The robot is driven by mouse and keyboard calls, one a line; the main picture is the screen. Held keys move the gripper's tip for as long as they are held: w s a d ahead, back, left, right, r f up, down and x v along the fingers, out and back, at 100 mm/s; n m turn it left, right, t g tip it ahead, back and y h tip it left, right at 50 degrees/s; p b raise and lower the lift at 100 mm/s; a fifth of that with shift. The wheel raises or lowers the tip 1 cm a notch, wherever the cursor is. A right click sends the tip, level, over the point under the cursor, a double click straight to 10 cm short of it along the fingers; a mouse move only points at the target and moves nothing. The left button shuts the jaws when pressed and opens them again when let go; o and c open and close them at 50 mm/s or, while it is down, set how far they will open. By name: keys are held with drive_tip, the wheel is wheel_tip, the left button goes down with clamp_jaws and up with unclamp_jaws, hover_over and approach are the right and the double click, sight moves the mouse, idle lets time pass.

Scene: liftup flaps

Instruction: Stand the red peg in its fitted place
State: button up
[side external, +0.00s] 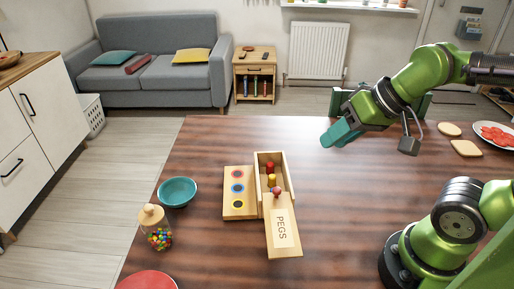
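A light wooden box (288,182) stands on the table. In it are a red peg (270,167) at the back and a yellow peg (272,180) in front of it. A reddish round knob (276,191) shows at the upper end of a panel marked PEGS (282,230); I cannot tell if it is a peg or a handle. Left of the box is a wooden board (239,212) with a red ring at the back, a blue ring in the middle and an orange-red ring in front. My gripper (341,133) is above the table, right of and behind the box, apart from it; its opening is unclear.
A teal bowl (178,192) and a jar of colored candies (157,232) stand left of the board. A red round item (147,281) is at the front left. Bread slices (466,148) and a plate (489,130) lie at the right. The table between box and arm is clear.

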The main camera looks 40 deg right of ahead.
wheel_tip(320, 180, down, 2)
drive_tip(key=w+a+n+g, duration=0.1)
drive_tip(key=w+a+g, duration=0.1)
drive_tip(key=w, duration=0.1)
drive_tip(key=m+h, duration=0.3)
drive_tip(key=h, duration=0.2)
approach(271, 165)
drive_tip(key=shift+g+y, duration=0.3)
drive_tip(key=shift+g, duration=0.1)
drive_tip(key=x, duration=1)
drive_tip(key=shift+w+d+r, duration=0.15)
drive_tip(key=shift+w+d, duration=0.1)
drive_tip(key=shift+w, duration=0.1)
drive_tip(key=shift+c, duration=0.2)
clamp_jaws()
